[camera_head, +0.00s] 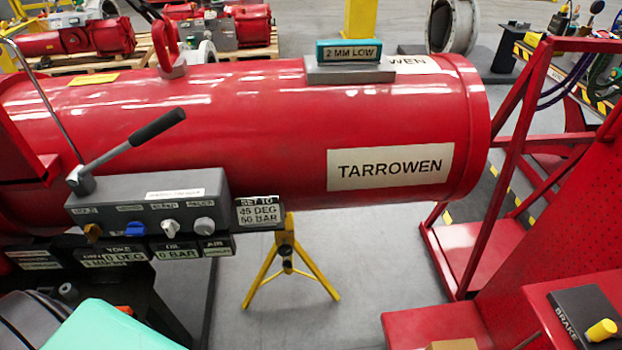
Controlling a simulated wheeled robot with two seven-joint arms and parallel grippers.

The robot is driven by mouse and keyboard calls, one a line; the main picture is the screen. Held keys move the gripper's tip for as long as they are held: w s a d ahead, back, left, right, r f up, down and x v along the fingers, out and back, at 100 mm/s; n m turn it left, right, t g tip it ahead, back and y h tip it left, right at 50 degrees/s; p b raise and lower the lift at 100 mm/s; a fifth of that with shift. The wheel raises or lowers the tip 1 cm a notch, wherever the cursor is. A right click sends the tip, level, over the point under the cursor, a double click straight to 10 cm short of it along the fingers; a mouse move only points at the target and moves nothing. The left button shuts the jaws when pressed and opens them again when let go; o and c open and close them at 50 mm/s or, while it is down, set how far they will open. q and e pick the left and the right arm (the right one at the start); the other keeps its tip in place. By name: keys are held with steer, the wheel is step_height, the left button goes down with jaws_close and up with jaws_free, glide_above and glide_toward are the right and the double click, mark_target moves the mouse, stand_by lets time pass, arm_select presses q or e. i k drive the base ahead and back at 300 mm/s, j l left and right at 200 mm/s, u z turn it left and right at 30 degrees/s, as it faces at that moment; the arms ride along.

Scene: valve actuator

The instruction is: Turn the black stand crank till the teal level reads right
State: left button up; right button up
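The teal level (349,51) sits on a grey block on top of the red cylinder (250,135). Its display reads "2 MM LOW". A yellow tripod stand (290,262) is below the cylinder, with a small dark part at its hub. I cannot make out a black crank on it for certain. No gripper fingers show in the head view, so I cannot see either gripper.
A grey control box (150,207) with a black-handled lever (143,140) is at left, with displays reading 0 DEG and 0 BAR. A sign (259,212) reads "SET TO 45 DEG 50 BAR". A red frame (500,185) and a brake box (590,318) stand at right.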

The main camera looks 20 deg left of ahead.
mark_target(285, 250)
steer(key=u, duration=0.95)
